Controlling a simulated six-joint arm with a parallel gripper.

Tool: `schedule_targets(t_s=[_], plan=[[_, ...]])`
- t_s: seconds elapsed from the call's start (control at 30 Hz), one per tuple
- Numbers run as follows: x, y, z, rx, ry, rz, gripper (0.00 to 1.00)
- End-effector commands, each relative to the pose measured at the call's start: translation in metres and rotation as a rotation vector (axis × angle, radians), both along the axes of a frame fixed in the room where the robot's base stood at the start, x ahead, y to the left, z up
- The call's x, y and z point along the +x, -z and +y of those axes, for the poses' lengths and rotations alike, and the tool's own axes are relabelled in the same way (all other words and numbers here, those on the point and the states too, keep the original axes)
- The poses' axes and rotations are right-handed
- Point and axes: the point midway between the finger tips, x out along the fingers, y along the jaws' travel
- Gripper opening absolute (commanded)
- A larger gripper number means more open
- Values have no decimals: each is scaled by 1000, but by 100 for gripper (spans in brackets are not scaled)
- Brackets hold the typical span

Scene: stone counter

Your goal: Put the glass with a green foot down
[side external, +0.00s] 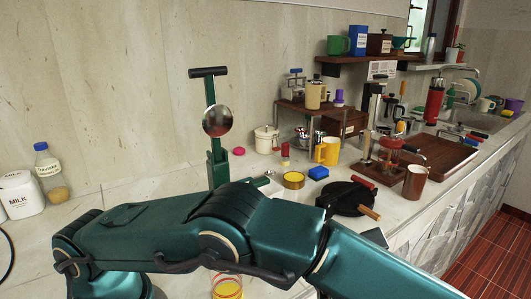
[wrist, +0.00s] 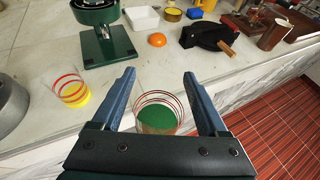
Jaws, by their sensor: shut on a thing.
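The glass with a green foot (wrist: 158,114) is between the two blue fingers of my gripper (wrist: 160,74) in the wrist view. It is clear with red rings around the rim, and I look down into it onto the green foot. My gripper is shut on it, near the counter's front edge. I cannot tell whether its base touches the counter. In the side external view neither my gripper nor this glass can be made out.
A similar glass with a yellow foot (wrist: 70,90) stands to the left, also in the side external view (side external: 228,288). Behind are a green stand (wrist: 108,45), an orange dome (wrist: 157,40) and a black iron (wrist: 212,36). Bare counter lies between; the red floor (wrist: 280,115) drops off right.

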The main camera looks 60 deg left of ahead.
Motion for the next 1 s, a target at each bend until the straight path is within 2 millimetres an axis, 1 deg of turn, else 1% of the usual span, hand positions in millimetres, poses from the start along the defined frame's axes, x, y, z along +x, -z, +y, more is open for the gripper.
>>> schedule_targets(t_s=[0.03, 0.1, 0.2, 0.3, 0.43, 0.57, 0.77, 1.0], plan=[[-5, 14, -3, 5, -16, 4, 7], [-11, 29, -6, 4, -35, 3, 7], [-18, 46, -8, 3, -55, 1, 7], [-23, 56, -9, 1, -68, 0, 7], [-25, 61, -6, 2, -73, 0, 7], [-25, 60, 6, 4, -74, -1, 7], [-25, 60, 29, 3, -75, 1, 7], [-25, 60, 65, 1, -76, 1, 7]])
